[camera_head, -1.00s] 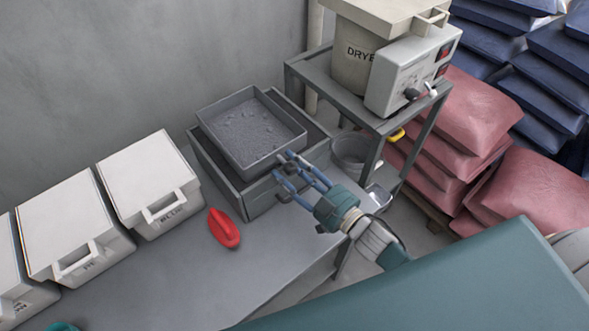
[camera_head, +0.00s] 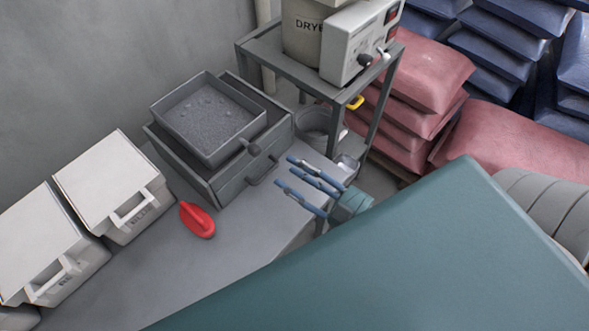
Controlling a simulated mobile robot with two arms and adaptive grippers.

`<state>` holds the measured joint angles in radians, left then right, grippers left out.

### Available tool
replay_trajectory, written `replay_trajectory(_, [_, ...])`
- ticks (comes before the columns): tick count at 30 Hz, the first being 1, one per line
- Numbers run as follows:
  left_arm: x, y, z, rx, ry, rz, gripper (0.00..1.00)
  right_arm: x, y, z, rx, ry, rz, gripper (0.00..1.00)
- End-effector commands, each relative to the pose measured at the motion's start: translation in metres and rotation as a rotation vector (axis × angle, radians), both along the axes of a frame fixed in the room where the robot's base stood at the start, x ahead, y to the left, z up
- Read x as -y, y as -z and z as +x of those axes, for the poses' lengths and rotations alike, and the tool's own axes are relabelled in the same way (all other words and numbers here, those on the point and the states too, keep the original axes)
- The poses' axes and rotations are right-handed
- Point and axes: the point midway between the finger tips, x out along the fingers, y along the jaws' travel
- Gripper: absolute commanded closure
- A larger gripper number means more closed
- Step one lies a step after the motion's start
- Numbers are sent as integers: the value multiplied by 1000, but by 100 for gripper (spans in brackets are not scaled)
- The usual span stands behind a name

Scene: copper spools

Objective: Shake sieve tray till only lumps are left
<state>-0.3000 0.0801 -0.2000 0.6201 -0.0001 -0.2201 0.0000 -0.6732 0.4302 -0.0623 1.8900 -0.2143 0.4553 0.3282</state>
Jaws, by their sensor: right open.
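The sieve tray (camera_head: 238,146) is a square grey tray with a dark knob handle (camera_head: 253,148) at its front right. It sits on a larger grey box (camera_head: 217,187) on the bench, leaving part of the box top uncovered at the right. Grey powder (camera_head: 207,122) with a few small lumps lies in the tray. My right gripper (camera_head: 284,172) is open and empty, with its blue fingers pointing left toward the tray. It is apart from the knob, to its right and lower in the picture. My left gripper is not in view.
A red handled tool (camera_head: 196,220) lies on the bench before the box. White lidded bins (camera_head: 112,182) stand at the left. A dryer (camera_head: 303,42) sits on a metal stand (camera_head: 270,65), with a bucket (camera_head: 315,125) below.

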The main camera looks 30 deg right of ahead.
Motion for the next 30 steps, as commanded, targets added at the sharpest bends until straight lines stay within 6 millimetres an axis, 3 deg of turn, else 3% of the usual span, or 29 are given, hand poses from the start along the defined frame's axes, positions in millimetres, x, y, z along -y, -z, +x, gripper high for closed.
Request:
replay_trajectory(5, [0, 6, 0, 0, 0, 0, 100, -1, 2, 1, -2, 3, 7, 57])
replay_trajectory(12, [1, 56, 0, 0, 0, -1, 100, -14, 8, 5, -41, 57, 109, 57])
replay_trajectory(15, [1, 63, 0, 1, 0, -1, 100, -17, 4, 6, -55, 74, 138, 57])
replay_trajectory(20, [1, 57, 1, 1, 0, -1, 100, -21, -4, 17, -60, 78, 148, 57])
replay_trajectory(30, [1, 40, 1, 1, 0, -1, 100, -41, -5, 74, -57, 77, 147, 57])
